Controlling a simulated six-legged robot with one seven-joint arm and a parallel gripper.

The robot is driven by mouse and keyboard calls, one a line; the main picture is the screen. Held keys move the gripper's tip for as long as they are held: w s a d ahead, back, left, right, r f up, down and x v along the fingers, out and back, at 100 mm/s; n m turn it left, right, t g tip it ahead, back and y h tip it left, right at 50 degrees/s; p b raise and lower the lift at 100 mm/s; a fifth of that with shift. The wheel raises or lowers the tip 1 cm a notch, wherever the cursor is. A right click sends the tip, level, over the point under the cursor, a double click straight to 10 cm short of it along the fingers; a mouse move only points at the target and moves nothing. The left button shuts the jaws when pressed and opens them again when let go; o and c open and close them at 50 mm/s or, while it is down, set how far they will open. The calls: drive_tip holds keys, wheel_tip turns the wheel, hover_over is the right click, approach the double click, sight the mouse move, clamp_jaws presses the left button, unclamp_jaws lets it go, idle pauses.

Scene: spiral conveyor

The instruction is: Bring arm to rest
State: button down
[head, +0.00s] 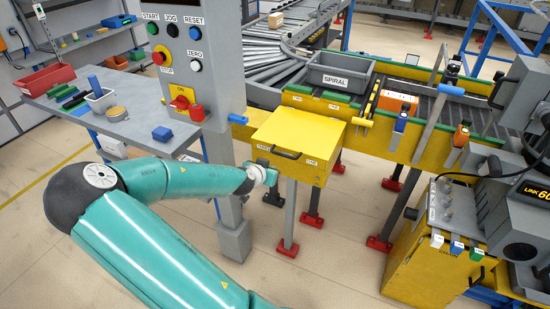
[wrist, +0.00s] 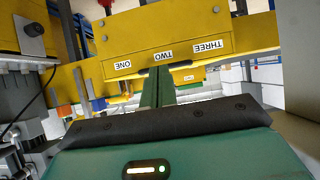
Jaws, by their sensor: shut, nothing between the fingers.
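My teal arm reaches from the lower left of the head view. My gripper (head: 268,177) is at its end, in front of the left side of a yellow box (head: 300,133) with a dark handle. In the wrist view my gripper (wrist: 158,86) shows its green fingers together with nothing between them. They point toward the yellow box (wrist: 165,45), whose labels ONE, TWO and THREE appear upside down. I cannot tell how far the fingertips are from the box, or whether they touch it.
A control post (head: 200,60) with buttons and a yellow-red switch stands left of the box. A grey table (head: 140,125) with bins is at left. A SPIRAL tote (head: 337,74) sits behind the box by the conveyor. A yellow cabinet (head: 425,262) stands at right. Floor in front is open.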

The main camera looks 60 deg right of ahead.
drive_tip(key=shift+a+f, duration=0.25)
drive_tip(key=shift+a, duration=0.15)
drive_tip(key=w+a+f+n+y, duration=0.1)
drive_tip(key=a+y, duration=0.2)
drive_tip(key=a, duration=0.3)
drive_tip(key=w+a+f+y, duration=0.1)
drive_tip(key=w+a+y, duration=0.1)
drive_tip(key=a, duration=0.4)
drive_tip(key=w+a+r+n+t+y, duration=0.1)
drive_tip(key=a+r+n+y, duration=0.1)
drive_tip(key=a+r, duration=0.35)
drive_tip(key=w+a+r+n+t+y, duration=0.1)
drive_tip(key=a+r+n+y, duration=0.15)
drive_tip(key=a, duration=0.65)
drive_tip(key=s+a+r+n+t+y, duration=0.1)
drive_tip(key=s+a+r+n+y, duration=0.1)
drive_tip(key=s+a+r+n, duration=0.8)
drive_tip(key=s+a+r, duration=0.3)
drive_tip(key=a+r, duration=0.4)
drive_tip(key=shift+s+r+n+t, duration=0.2)
drive_tip(key=shift+r+n+t, duration=0.1)
drive_tip(key=shift+n+t, duration=0.1)
